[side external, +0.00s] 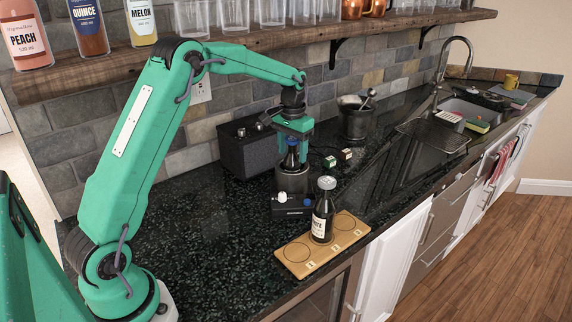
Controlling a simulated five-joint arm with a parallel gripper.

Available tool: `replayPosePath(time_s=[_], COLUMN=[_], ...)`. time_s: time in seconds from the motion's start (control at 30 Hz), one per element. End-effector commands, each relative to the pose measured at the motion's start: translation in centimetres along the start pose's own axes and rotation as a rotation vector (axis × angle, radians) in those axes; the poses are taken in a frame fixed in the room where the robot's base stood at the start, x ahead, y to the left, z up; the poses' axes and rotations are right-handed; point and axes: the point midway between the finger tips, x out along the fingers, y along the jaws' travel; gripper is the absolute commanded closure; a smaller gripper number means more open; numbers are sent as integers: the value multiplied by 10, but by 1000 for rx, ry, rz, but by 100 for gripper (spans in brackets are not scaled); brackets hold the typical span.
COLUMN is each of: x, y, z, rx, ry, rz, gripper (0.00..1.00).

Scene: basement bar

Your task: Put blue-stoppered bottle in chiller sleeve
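The blue-stoppered bottle (290,160) is dark and upright, with a bit of blue showing at its top under my gripper. The chiller sleeve (292,182) is a dark grey cylinder on the counter. The bottle's lower part is hidden at the sleeve's mouth, and it looks to be inside. I cannot tell how deep it sits. My gripper (295,146) points down over the sleeve, with its green fingers at the bottle's top. The view is too small to show whether they grip it or stand apart.
A dark bottle with a white label (323,218) stands on a wooden board (296,252) with ringed spots at the front. A small black box with a white knob (292,207) sits before the sleeve. A dark speaker-like box (247,152) and a metal bucket (355,122) stand behind.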

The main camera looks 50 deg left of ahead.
Motion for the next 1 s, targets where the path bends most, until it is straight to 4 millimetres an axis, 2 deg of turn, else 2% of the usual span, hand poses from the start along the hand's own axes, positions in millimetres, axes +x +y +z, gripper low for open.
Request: replayPosePath(time_s=[0.17,0.37,1.0], x=[-2,-15,-108], y=[0,0,0], z=[0,-1,-1], rx=[0,0,0], ry=[0,4,2], rz=[0,0,0], gripper=[41,41,41])
